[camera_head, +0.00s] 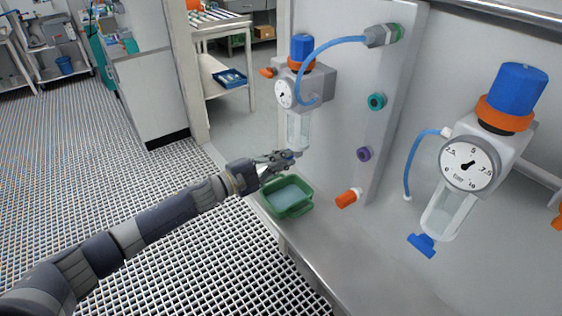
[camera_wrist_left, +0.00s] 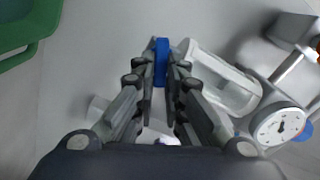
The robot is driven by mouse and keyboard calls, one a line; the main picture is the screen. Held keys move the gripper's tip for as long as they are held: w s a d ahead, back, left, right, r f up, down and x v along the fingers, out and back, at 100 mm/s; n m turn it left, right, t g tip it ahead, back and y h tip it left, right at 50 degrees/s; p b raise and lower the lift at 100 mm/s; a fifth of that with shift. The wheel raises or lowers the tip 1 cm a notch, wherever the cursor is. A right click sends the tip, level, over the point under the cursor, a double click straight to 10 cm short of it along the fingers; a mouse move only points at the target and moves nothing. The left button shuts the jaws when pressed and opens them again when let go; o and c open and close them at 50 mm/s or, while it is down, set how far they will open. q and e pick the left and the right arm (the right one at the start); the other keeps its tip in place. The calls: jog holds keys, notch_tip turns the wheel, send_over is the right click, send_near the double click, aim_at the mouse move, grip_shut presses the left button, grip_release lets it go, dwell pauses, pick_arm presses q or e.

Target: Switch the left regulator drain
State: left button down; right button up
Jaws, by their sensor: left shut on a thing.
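The left regulator (camera_head: 305,83) is mounted on the grey panel, with a blue knob on top, a round gauge and a clear bowl (camera_head: 298,130) hanging below. Its blue drain tap sits at the bowl's lower end and is mostly hidden by my gripper in the head view. My left gripper (camera_head: 284,158) is at the bottom of the bowl. In the left wrist view the blue drain (camera_wrist_left: 162,62) stands between the fingertips, which are shut on it. The clear bowl (camera_wrist_left: 222,80) and the gauge (camera_wrist_left: 280,127) lie to its right. My right gripper is not in view.
A green tray (camera_head: 306,204) with liquid stands on the ledge below my left gripper. A second regulator (camera_head: 480,155) with a blue drain (camera_head: 422,244) is mounted at the right. Orange (camera_head: 348,198), purple (camera_head: 363,154) and teal (camera_head: 376,101) fittings stick out of the panel between them.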

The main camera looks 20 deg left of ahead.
pick_arm(q)
jog(key=m, duration=0.1)
jog(key=m+b, duration=0.1)
jog(key=m, duration=0.1)
jog(key=m+b, duration=0.1)
jog(key=shift+f+m, duration=0.3)
jog(key=shift+m, duration=0.1)
dwell(0.4)
jog(key=c, duration=1.7)
grip_release()
jog(key=shift+o, duration=0.2)
jog(key=v, duration=1.2)
